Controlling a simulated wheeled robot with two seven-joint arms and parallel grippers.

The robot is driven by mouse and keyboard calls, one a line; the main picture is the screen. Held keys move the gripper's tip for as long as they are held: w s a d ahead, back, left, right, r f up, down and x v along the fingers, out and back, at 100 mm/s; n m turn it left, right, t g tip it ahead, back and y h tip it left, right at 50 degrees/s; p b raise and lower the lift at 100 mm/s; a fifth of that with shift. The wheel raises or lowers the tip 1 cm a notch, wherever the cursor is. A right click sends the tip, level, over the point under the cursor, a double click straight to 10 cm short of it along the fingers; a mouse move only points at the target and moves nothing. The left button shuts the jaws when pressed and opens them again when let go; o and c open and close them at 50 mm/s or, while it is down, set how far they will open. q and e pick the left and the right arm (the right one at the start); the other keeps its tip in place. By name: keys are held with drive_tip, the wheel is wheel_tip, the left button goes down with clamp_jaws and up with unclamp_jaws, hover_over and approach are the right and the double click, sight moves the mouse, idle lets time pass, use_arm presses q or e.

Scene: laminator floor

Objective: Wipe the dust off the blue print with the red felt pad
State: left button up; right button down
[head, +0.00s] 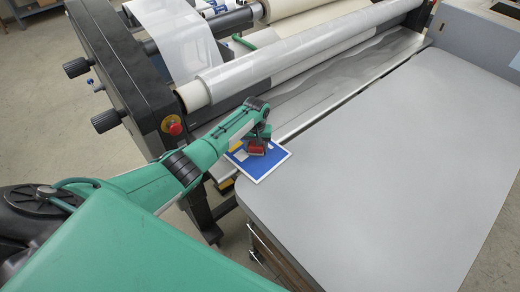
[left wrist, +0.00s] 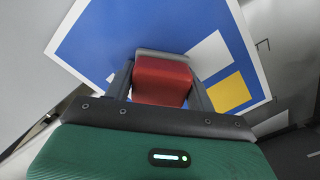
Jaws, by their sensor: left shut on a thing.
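The blue print (head: 268,164) lies at the near left corner of the grey table, with a white border and white and yellow blocks. It fills much of the left wrist view (left wrist: 105,40). My left gripper (head: 256,147) is over the print, shut on the red felt pad (left wrist: 162,80), which sits between its two fingers. The pad also shows in the head view (head: 255,150) as a small red block at the print. I cannot tell whether the pad touches the print. No dust can be made out. My right gripper is in neither view.
The grey table (head: 400,150) is clear to the right of the print. The laminator (head: 130,75) with its rollers stands behind and left, with a red stop button (head: 173,126) on its side. The table's front edge drops to the floor close to the print.

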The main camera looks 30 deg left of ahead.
use_arm(q)
drive_tip(key=shift+w+a+f+b, duration=0.1)
drive_tip(key=shift+w+a+b, duration=0.1)
drive_tip(key=shift+a, duration=0.6)
drive_tip(key=shift+w+a+b, duration=0.25)
drive_tip(key=shift+a, duration=0.55)
drive_tip(key=shift+w+a+f+b, duration=0.1)
drive_tip(key=shift+w+a+b, duration=0.1)
drive_tip(key=shift+a, duration=0.6)
drive_tip(key=shift+w+a+r+b, duration=0.1)
drive_tip(key=shift+w+a+b, duration=0.15)
drive_tip(key=shift+a, duration=0.25)
drive_tip(key=shift+w+a+b, duration=0.15)
drive_tip(key=shift+a+b, duration=0.2)
drive_tip(key=shift+a, duration=0.15)
drive_tip(key=shift+w+a+r, duration=0.1)
drive_tip(key=shift+w+a, duration=0.05)
drive_tip(key=shift+a, duration=0.3)
drive_tip(key=shift+r, duration=0.1)
wheel_tip(320, 180, up, 4)
drive_tip(key=p, duration=0.3)
drive_tip(key=shift+d, duration=0.1)
drive_tip(key=shift+r+p, duration=0.5)
drive_tip(key=shift+r, duration=0.55)
